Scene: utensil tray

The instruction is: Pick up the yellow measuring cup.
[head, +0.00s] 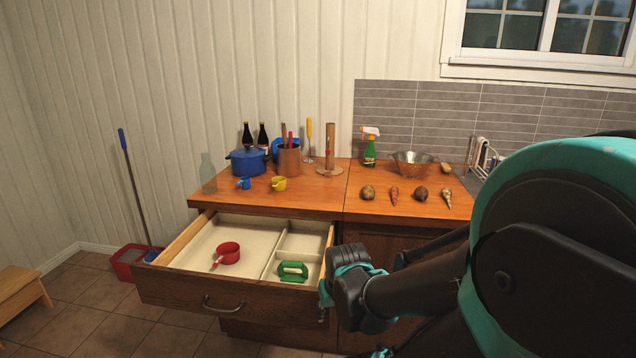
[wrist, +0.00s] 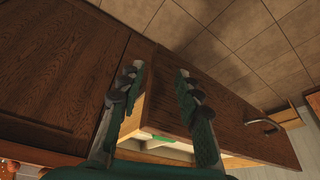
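The yellow measuring cup (head: 279,184) stands on the wooden countertop in the head view, just right of a small blue cup (head: 244,183). It is not visible in the wrist view. My gripper (head: 324,292) is low beside the right front corner of the open drawer, below the countertop and to the right of the yellow cup. In the wrist view its two fingers (wrist: 158,78) are spread apart, with nothing held between them. The drawer corner shows behind them; I cannot tell whether they touch it.
Behind the yellow cup stand a copper utensil pot (head: 289,161) and a blue pot (head: 248,161). The counter's front strip is clear.

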